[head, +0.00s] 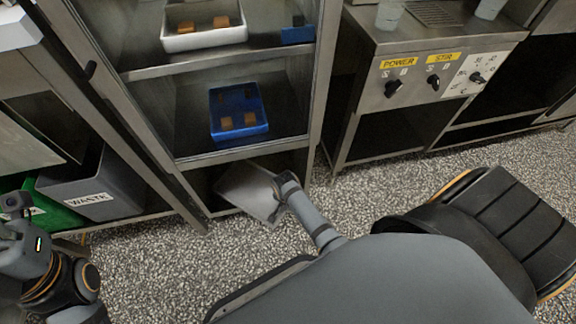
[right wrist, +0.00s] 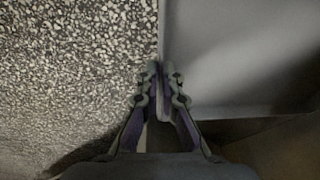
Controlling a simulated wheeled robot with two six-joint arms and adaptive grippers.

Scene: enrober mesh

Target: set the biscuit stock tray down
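A flat grey tray (head: 248,190) with a low rim is at the cabinet's lowest opening, tilted in the head view. It looks empty in the part I see. Its edge also shows in the right wrist view (right wrist: 240,60). My right gripper (head: 284,186) is at its right side. In the right wrist view my right gripper's fingers (right wrist: 159,72) are close together, one on each side of the tray's rim. Whether the tray touches the cabinet floor is unclear. My left arm's end (head: 18,203) is at the left edge; its fingers are not clear.
The cabinet's middle shelf holds a blue tray (head: 238,138) with brown blocks; the upper shelf holds a white tray (head: 205,40) with similar blocks. A grey waste bin (head: 90,185) stands left. A control bench (head: 435,75) stands right. Speckled floor (head: 180,262) is open in front.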

